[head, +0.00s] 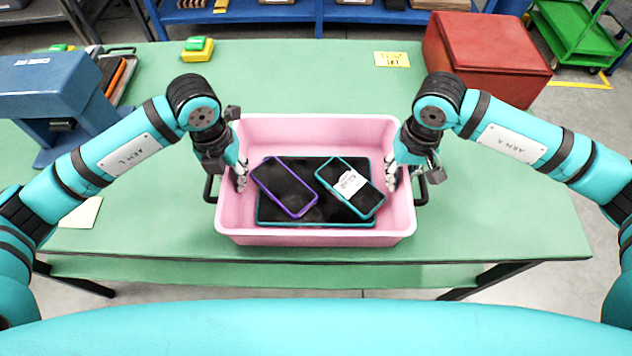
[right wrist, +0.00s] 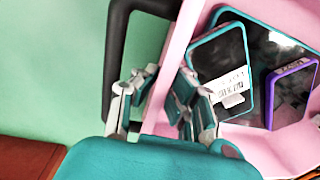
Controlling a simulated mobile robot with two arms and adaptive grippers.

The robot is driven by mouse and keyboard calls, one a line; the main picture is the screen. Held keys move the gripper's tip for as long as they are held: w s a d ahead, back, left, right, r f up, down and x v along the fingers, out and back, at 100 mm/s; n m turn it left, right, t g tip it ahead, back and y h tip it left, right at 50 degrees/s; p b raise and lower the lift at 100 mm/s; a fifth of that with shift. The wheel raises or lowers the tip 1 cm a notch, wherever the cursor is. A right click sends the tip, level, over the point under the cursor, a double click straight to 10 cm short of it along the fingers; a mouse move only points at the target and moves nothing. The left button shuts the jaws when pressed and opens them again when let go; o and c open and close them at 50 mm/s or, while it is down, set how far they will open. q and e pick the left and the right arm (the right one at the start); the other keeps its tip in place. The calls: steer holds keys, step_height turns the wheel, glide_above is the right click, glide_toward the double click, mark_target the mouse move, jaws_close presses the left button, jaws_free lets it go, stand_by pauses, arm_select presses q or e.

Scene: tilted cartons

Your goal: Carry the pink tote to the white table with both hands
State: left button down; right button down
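The pink tote (head: 316,238) sits on the green table. It holds a dark tablet (head: 290,215) with a teal edge, and on that a purple-edged phone (head: 284,186) and a teal-edged phone (head: 350,188) with a white label. My left gripper (head: 240,178) is at the tote's left wall; its outer finger is hidden and its closure is unclear. My right gripper (head: 396,176) is at the right wall. In the right wrist view its fingers (right wrist: 163,88) lie close on both sides of the tote's wall (right wrist: 156,112), beside the black handle (right wrist: 115,60). No white table is in view.
A red box (head: 487,58) stands at the back right. A blue stand (head: 50,95) is at the left, with a yellow-green block (head: 198,48) further back. A green cart (head: 575,35) stands beyond.

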mark_target(402, 167)
arm_select(q)
steer(key=shift+w+r, duration=0.1)
steer(key=shift+r, duration=0.1)
arm_select(e)
steer(key=shift+w+r, duration=0.1)
steer(key=shift+r, duration=0.1)
